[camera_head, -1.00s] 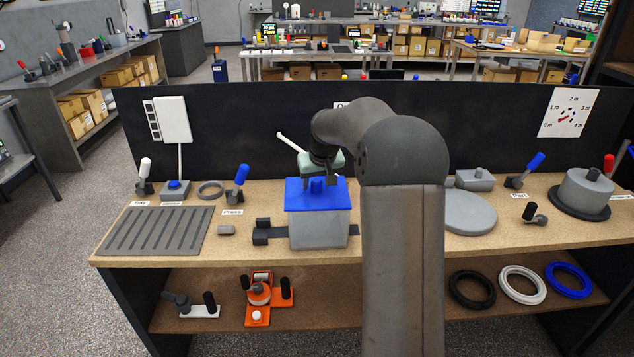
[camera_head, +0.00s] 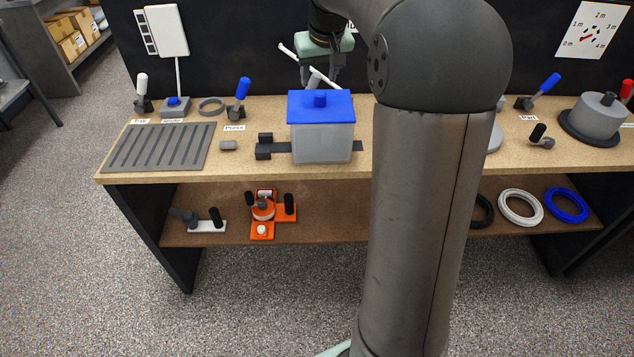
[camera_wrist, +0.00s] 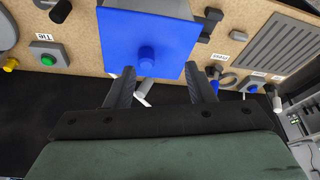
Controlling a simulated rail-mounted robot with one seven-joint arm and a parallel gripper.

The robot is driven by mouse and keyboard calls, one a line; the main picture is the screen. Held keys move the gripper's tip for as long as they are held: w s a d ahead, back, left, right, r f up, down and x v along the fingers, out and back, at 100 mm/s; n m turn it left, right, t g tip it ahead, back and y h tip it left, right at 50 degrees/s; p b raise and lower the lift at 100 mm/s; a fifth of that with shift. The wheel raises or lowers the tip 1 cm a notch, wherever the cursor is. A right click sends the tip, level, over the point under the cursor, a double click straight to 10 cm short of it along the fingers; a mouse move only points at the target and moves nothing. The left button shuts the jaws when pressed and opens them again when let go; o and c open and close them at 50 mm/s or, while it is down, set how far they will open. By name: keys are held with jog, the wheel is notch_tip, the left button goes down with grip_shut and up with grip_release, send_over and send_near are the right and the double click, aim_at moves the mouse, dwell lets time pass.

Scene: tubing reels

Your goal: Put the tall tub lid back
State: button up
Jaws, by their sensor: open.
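The tall tub (camera_head: 322,143) is a pale grey box on the bench in the head view. The blue lid (camera_head: 322,107) with a round knob (camera_head: 320,99) lies flat on top of the tub. The lid also shows in the wrist view (camera_wrist: 160,38), its knob (camera_wrist: 147,62) pointing toward the camera.
Dark clamp blocks (camera_head: 264,147) stand at the tub's left. A grooved grey tray (camera_head: 158,147) lies further left, and a blue-handled lever (camera_head: 240,97) stands behind. A grey reel (camera_head: 597,118) sits at the right end. White and blue tubing rings (camera_head: 520,208) lie on the lower shelf.

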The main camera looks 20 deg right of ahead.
jog(key=s+a+f+g, duration=0.1)
jog(key=s+a+f, duration=0.3)
jog(key=s, duration=0.6)
jog(key=s+a+f+n+g, duration=0.1)
jog(key=s+a+f, duration=0.4)
jog(key=s, duration=0.6)
jog(key=s+a+f+g, duration=0.1)
jog(key=s+a+f, duration=0.3)
jog(key=s, duration=0.7)
jog(key=a, duration=0.2)
jog(key=shift+s+a+f+g, duration=0.15)
jog(key=shift+a+f+g, duration=0.15)
jog(key=shift+f, duration=0.05)
